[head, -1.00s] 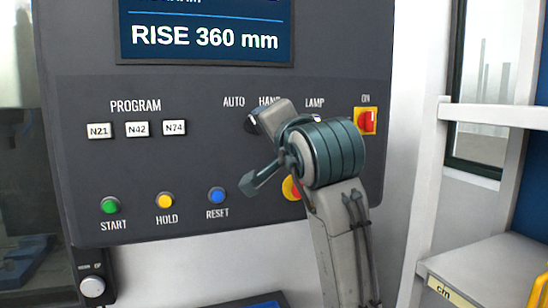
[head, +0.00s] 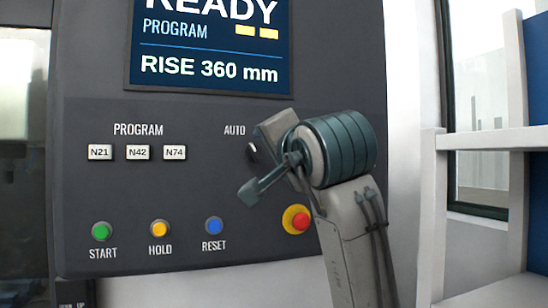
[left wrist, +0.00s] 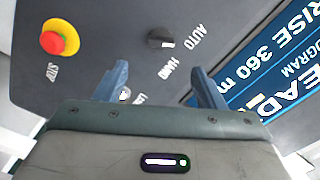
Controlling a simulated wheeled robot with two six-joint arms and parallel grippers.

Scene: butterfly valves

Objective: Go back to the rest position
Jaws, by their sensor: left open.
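My left gripper (head: 256,188) is in front of the dark control panel (head: 110,210), with a blue-grey finger pointing down and left. Its arm stands at the right of the panel and hides the lettering right of AUTO. In the left wrist view my left gripper (left wrist: 160,84) has its two fingers wide apart, with nothing between them. The black selector knob (left wrist: 160,38) shows beyond the fingers, apart from them. My right gripper is not in view.
The red and yellow stop button (head: 296,219) is close beside my arm. START (head: 101,231), HOLD (head: 160,229) and RESET (head: 214,226) buttons are further left. A screen (head: 215,50) reads READY and RISE 360 mm. A white shelf frame (head: 490,140) stands at the right.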

